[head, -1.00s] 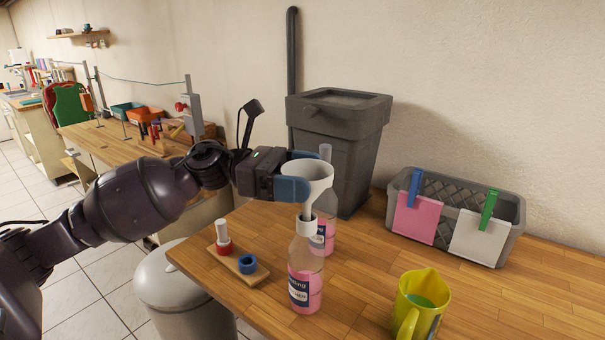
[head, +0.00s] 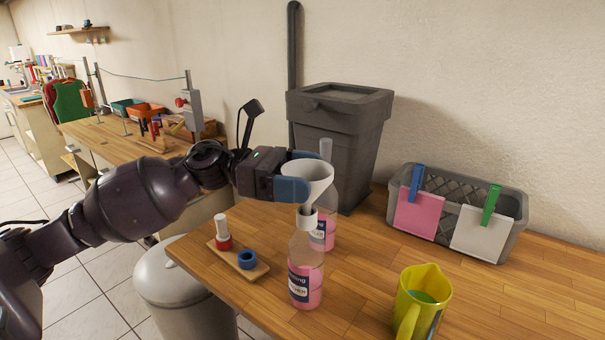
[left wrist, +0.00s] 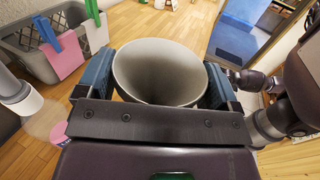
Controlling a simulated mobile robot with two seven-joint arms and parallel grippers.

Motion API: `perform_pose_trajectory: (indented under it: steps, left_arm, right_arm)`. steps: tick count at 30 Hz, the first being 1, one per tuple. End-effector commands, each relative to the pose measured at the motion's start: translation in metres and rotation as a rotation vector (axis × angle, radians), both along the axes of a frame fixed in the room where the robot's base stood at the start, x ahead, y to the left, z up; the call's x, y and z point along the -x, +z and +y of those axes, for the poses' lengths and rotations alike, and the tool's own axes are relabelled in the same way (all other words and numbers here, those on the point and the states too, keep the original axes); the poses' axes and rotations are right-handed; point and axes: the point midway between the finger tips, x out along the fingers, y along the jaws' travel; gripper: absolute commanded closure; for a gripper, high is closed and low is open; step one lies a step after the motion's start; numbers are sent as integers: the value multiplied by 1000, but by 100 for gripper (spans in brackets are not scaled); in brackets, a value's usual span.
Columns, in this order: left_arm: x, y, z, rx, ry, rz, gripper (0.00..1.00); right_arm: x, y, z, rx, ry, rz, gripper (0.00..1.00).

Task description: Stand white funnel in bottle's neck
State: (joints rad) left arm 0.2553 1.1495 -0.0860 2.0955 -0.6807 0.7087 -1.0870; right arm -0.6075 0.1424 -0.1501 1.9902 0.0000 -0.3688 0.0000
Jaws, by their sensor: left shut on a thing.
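My left gripper (head: 308,185) is shut on the white funnel (head: 312,178), with blue fingers on either side of its cone. In the left wrist view the funnel's wide mouth (left wrist: 160,72) lies between the fingers. The funnel is upright, spout down, over the front bottle (head: 305,268), which is clear with pink liquid and a white neck collar. The spout's tip meets the collar's opening; how deep it sits inside is hard to tell. My right gripper is not in view.
A second pink bottle (head: 325,207) stands close behind the first. A wooden holder (head: 246,271) with red and blue rings is at left. A yellow jug (head: 437,307) is at front right. A grey basket (head: 513,232) with clipped cloths and a grey bin (head: 338,140) stand behind.

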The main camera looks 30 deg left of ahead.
Motion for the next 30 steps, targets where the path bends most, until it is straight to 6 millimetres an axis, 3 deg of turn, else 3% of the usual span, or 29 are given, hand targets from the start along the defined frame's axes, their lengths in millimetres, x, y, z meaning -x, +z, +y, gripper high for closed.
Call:
perform_pose_trajectory:
  steps: [11, 25, 26, 28, 30]
  left_arm:
    - [0, -5, 0, 0, 0, 0, 37]
    - [0, -7, 0, 0, 0, 0, 37]
    - [0, -6, 0, 0, 0, 0, 12]
    - [0, -6, 0, 0, 0, 0, 1]
    - [0, -6, 0, 0, 0, 0, 0]
  right_arm:
    - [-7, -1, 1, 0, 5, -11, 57]
    - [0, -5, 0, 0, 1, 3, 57]
    - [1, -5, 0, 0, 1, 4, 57]
    - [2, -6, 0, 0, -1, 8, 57]
    - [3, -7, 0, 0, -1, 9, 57]
